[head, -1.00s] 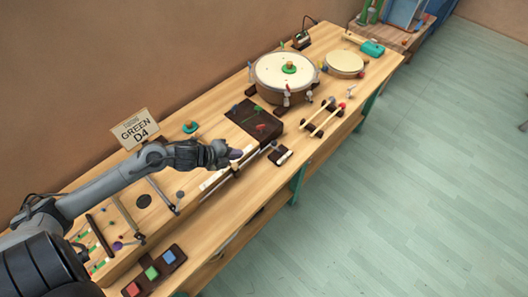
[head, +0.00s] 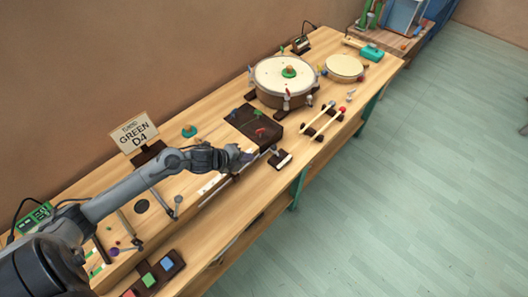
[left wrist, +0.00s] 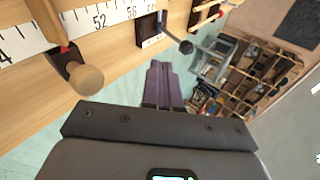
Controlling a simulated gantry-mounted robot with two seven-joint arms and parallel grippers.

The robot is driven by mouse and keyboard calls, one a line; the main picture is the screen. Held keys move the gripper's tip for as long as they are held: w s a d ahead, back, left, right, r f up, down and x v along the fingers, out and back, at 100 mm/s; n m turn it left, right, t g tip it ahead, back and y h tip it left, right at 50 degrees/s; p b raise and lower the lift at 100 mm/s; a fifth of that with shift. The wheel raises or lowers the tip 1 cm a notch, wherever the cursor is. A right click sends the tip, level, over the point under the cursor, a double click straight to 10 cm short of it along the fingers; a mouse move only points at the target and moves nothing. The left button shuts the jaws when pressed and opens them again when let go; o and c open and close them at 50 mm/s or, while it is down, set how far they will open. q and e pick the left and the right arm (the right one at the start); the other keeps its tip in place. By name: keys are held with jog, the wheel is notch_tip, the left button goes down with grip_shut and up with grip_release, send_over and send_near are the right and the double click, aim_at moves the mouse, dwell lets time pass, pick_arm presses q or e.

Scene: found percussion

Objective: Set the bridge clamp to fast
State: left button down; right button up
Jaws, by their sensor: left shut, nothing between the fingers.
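My left gripper (head: 246,158) is shut and empty above the front part of the bench, over the far end of the white scale (head: 210,185). In the left wrist view its purple fingers (left wrist: 160,82) are together. That view also shows the scale (left wrist: 98,22), with a red pointer and a round wooden knob (left wrist: 87,80) beside it. A dark lever with a ball end (left wrist: 186,46) stands by a small dark plate (left wrist: 150,32) at the scale's high end. The fingertips appear just short of this lever, apart from it. I cannot tell which part is the bridge clamp, or its setting.
A dark box (head: 255,126) and a large drum (head: 285,80) stand beyond the gripper. A sign reading GREEN D4 (head: 135,132) stands at the back. Colored buttons (head: 148,278) sit at the near front edge. Open floor (head: 420,180) lies right of the bench.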

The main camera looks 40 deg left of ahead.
aim_at(276, 151)
pick_arm(q)
jog(key=w+d+f, duration=0.2)
jog(key=w, duration=0.5)
jog(key=shift+w+f+b, duration=0.15)
jog(key=shift+w+b, duration=0.05)
jog(key=shift+b, duration=0.1)
jog(key=shift+a, duration=0.1)
